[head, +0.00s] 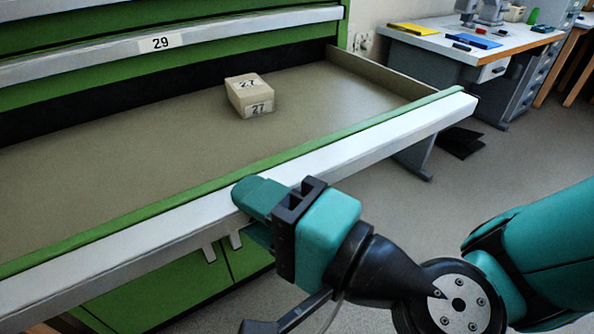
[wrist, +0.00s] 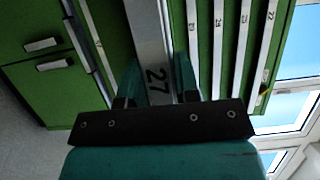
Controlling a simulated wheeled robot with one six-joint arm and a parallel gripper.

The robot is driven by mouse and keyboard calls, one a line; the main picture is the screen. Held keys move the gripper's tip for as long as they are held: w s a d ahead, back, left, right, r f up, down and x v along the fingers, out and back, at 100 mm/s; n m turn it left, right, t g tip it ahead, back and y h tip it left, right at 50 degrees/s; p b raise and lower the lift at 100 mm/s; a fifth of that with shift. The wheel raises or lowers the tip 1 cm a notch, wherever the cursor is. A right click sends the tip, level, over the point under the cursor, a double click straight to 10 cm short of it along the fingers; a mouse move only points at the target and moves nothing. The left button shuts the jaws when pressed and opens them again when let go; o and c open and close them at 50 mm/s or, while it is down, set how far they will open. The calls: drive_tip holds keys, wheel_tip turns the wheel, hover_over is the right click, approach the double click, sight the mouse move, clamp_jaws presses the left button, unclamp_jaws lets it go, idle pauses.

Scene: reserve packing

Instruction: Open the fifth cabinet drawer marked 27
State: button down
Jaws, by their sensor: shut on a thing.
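The drawer (head: 150,150) stands pulled out from the green cabinet in the head view, its flat tan inside showing. Its white front rail (head: 370,138) runs from lower left to upper right. In the wrist view the rail (wrist: 146,35) bears the label 27 (wrist: 157,85), between my two teal fingers. My gripper (head: 252,205) is shut on this rail, with one finger above and the other partly hidden below it. The rail's label is not visible in the head view.
A small tan box (head: 248,96) marked 27 lies inside the drawer. The drawer above, marked 29 (head: 160,43), is shut. A workbench (head: 445,43) with tools stands at the back right. Grey floor (head: 400,215) is open right of the drawer.

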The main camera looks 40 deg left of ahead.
drive_tip(key=shift+s+f, duration=0.2)
drive_tip(key=shift+f, duration=0.2)
drive_tip(key=c, duration=1)
unclamp_jaws()
drive_tip(key=shift+o, duration=0.5)
drive_tip(key=shift+w+r, duration=0.1)
drive_tip(key=shift+r, duration=0.1)
drive_tip(key=shift+w, duration=0.1)
